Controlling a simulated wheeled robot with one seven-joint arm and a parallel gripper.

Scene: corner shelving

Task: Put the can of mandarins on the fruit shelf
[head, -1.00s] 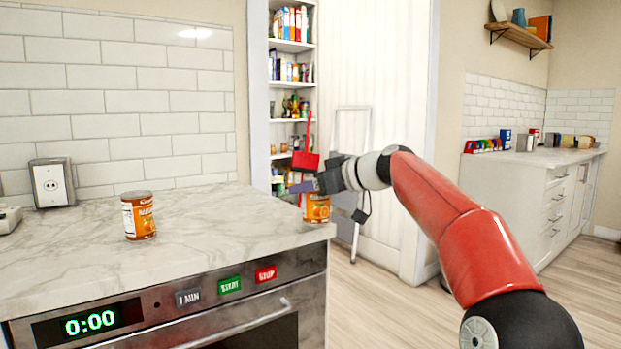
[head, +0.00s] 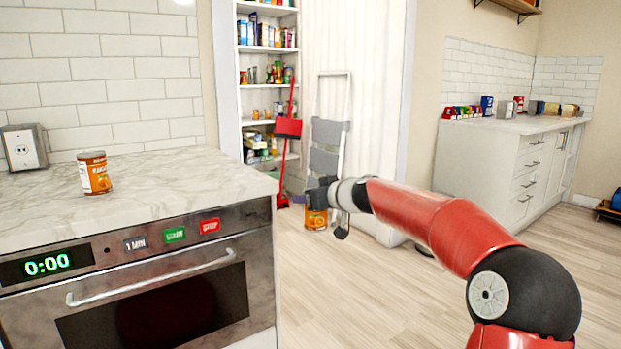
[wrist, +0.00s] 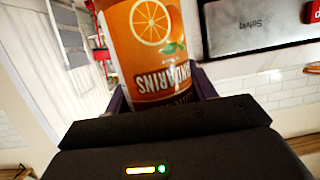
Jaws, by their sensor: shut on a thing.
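My gripper (head: 316,199) is shut on an orange can of mandarins (head: 316,218), held in the air in front of the pantry doorway. In the wrist view the can (wrist: 150,50) fills the space between the fingers, and its label shows an orange slice and the word "MANDARINS". Tall pantry shelves (head: 268,88) stand in the recess at the back, with boxes or books higher up and jars and cans lower down. I cannot tell from here which shelf is for fruit. A second orange can (head: 95,174) stands upright on the marble counter at the left.
A red dustpan (head: 288,128) with a long handle and a folded step ladder (head: 328,135) stand by the pantry's right side. The marble counter (head: 160,185) with an oven (head: 165,290) is at left. A white cabinet (head: 495,180) stands at right. The wooden floor between is clear.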

